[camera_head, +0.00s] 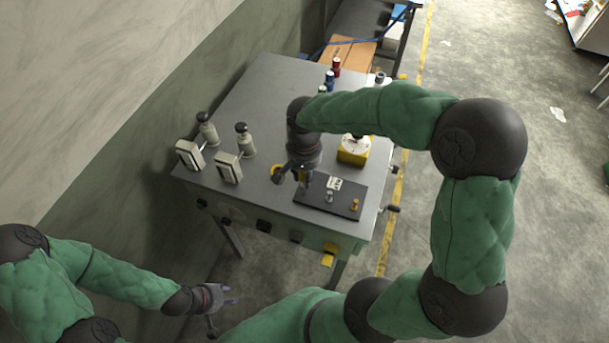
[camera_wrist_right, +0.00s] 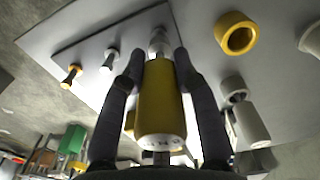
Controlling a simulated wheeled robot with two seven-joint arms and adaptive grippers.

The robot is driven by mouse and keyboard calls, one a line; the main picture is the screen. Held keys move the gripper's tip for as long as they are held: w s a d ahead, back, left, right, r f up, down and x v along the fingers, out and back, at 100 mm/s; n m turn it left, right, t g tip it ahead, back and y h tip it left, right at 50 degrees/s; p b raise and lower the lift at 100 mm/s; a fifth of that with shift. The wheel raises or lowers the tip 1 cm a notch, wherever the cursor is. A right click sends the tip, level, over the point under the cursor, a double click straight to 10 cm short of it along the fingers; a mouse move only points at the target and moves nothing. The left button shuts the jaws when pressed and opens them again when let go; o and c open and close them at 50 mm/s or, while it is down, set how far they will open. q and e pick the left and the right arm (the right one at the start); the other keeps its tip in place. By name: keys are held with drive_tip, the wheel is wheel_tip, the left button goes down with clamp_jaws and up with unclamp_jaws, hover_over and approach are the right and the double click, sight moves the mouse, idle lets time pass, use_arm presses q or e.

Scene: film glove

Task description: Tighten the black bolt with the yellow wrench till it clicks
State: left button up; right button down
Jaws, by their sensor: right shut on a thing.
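My right gripper (camera_head: 290,180) is over the workbench, at the left end of a dark plate (camera_head: 317,205). In the right wrist view it is shut on the yellow wrench (camera_wrist_right: 160,105), held by its thick yellow handle between both fingers. The wrench's far end meets a pale, shiny part (camera_wrist_right: 159,42) at the plate; I cannot tell whether they touch. A grey bolt (camera_head: 329,196) and a yellow bolt (camera_head: 354,205) stand on the plate. The black bolt is not clearly visible; the gripper and wrench cover that end. My left gripper (camera_head: 225,305) is open and empty, below the bench front.
A yellow ring (camera_wrist_right: 236,33) lies beside the plate. A yellow unit with a white dial (camera_head: 353,149) stands behind it. Two pale boxes (camera_head: 228,167) with black-topped cylinders (camera_head: 245,138) stand at left. Red and blue cylinders (camera_head: 336,67) are at the back. The bench's back middle is clear.

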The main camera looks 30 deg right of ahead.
drive_tip(key=shift+f+m, duration=0.15)
drive_tip(key=shift+m, duration=0.25)
drive_tip(key=shift+w+d+r+p, duration=0.1)
drive_tip(key=shift+w+r+p, duration=0.1)
drive_tip(key=shift+r+p, duration=0.45)
drive_tip(key=shift+s+r, duration=0.2)
drive_tip(key=shift+r, duration=0.45)
